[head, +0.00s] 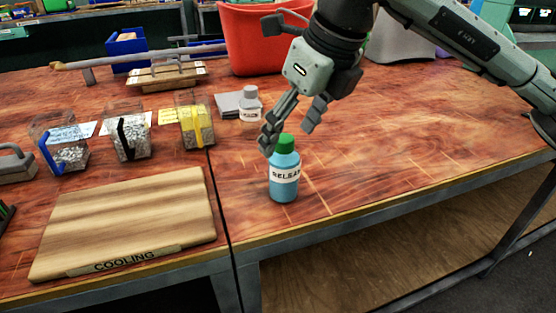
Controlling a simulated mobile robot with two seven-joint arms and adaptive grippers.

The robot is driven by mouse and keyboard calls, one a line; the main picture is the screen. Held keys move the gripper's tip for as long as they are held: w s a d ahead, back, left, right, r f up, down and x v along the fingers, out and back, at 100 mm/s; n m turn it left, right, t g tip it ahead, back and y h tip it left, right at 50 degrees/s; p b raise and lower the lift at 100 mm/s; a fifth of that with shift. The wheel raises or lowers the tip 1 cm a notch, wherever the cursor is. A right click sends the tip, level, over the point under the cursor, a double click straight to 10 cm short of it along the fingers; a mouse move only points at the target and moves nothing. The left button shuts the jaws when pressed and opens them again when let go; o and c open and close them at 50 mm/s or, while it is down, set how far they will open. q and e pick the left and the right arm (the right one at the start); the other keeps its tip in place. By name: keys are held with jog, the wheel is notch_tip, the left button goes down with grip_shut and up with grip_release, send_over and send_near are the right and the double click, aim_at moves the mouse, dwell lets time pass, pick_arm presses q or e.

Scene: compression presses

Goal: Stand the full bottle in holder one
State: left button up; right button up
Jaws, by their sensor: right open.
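A blue bottle (284,180) with a green cap and a white label reading "RELEA…" stands upright near the table's front edge. Its level cannot be told. My right gripper (289,130) is open, with its fingers just above and beside the green cap. One finger overlaps the cap's left side, and contact cannot be told. A smaller pale grey bottle (250,105) with a label stands farther back, beside a dark grey flat pad. I cannot make out any holder marked one. My left gripper is not in view.
A wooden board marked COOLING (130,225) lies at the front left. Behind it stand clear bins of pellets with blue (66,150), black (130,138) and yellow (195,122) marks. A red bin (255,40) is at the back. The table right of the bottle is clear.

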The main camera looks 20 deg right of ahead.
aim_at(278, 158)
jog(key=shift+a+f, duration=0.25)
jog(key=shift+f, duration=0.65)
jog(key=p+x, duration=0.1)
jog(key=x, duration=0.4)
jog(key=shift+a+r, duration=0.1)
jog(key=c, duration=1.4)
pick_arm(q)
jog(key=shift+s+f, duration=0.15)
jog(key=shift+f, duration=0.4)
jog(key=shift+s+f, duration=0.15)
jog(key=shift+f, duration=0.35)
pick_arm(e)
jog(key=shift+c, duration=0.4)
jog(key=shift+r, duration=0.2)
